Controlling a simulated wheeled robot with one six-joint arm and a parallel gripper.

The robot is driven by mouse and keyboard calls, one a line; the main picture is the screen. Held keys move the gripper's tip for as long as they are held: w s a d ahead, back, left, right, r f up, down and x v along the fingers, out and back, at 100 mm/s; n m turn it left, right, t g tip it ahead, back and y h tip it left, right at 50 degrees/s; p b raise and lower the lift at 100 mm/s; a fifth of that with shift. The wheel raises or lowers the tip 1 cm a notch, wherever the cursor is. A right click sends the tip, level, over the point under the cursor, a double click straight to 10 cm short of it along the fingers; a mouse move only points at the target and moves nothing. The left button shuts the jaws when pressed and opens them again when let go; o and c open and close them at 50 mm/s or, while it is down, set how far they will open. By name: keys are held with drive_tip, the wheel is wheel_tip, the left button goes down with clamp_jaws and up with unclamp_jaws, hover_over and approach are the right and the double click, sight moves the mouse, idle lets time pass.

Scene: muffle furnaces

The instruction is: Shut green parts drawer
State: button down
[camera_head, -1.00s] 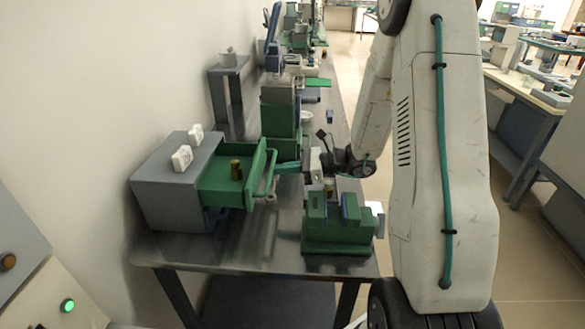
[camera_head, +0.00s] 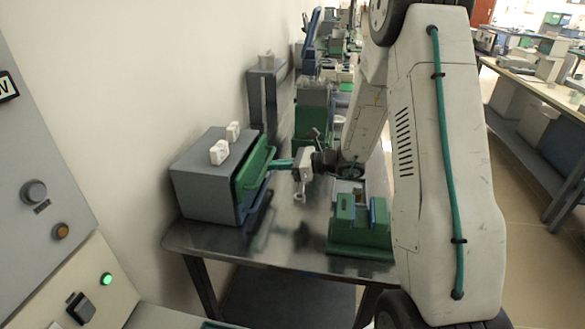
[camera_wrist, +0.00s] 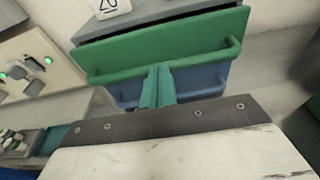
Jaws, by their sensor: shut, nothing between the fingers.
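The green parts drawer (camera_head: 251,174) sits nearly flush in the grey cabinet (camera_head: 205,192) on the metal bench. A dark line shows behind the top of its green front (camera_wrist: 160,42) in the wrist view; I cannot tell whether a small gap remains. Its inside is hidden. My gripper (camera_head: 277,163) is shut and empty. Its green fingers (camera_wrist: 157,84) point at the drawer's bar handle and appear to touch it or the front. A blue drawer front (camera_wrist: 200,82) lies just below the green one.
White number blocks (camera_head: 219,152) stand on the cabinet. A green vise-like fixture (camera_head: 358,236) stands on the bench at right, below my arm. A control panel (camera_head: 60,230) with a lit green button is at left. The bench (camera_head: 290,235) is clear between cabinet and fixture.

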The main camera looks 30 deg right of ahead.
drive_tip(key=shift+x, duration=0.75)
drive_tip(key=shift+a+r, duration=0.15)
drive_tip(key=shift+r, duration=0.1)
drive_tip(key=v, duration=1.4)
drive_tip(key=shift+d, duration=0.3)
